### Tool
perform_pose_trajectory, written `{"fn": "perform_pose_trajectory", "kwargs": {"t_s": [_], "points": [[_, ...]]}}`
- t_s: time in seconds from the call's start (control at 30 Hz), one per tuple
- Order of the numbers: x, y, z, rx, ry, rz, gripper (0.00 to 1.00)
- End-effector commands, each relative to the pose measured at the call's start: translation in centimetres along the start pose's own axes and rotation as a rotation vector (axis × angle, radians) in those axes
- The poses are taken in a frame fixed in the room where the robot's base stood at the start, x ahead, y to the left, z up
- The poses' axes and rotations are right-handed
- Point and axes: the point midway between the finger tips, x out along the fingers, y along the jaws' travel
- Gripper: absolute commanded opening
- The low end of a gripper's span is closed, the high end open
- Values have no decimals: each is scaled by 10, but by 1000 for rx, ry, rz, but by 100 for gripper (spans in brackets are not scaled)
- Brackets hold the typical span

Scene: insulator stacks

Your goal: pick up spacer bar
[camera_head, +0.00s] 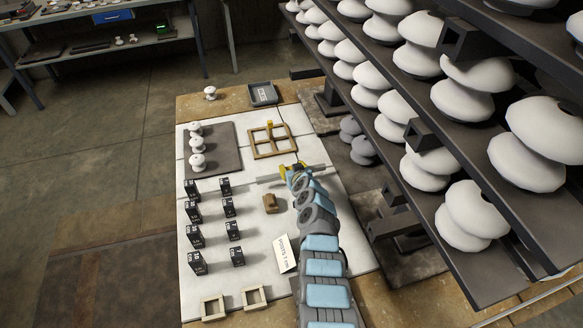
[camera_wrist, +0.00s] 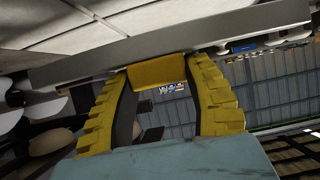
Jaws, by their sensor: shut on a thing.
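The spacer bar (camera_head: 268,179) is a long grey bar lying crosswise at my gripper (camera_head: 297,174), over the right part of the white work surface. In the wrist view, the grey spacer bar (camera_wrist: 95,59) spans the top of the picture, slightly tilted. There my gripper (camera_wrist: 158,72) has its yellow ridged fingers on both sides of a yellow block at the middle of the bar. The fingers are shut on that block. I cannot tell whether the bar is clear of the surface. My arm hides part of the surface below it.
A wooden frame (camera_head: 253,147) with a yellow upright piece lies just beyond the bar. A brown block (camera_head: 270,204) and a card (camera_head: 284,254) are nearer. Several black boxes (camera_head: 194,213) stand left. Racks of white insulators (camera_head: 463,87) rise close on the right.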

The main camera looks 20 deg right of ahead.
Motion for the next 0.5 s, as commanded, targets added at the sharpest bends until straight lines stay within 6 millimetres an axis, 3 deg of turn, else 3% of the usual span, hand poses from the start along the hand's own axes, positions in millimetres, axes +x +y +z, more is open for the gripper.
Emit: {"fn": "perform_pose_trajectory", "kwargs": {"t_s": [0.03, 0.5], "points": [[-8, 0, -8, 0, 5, 3, 11], [-47, -4, -22, -2, 5, 1, 11]]}}
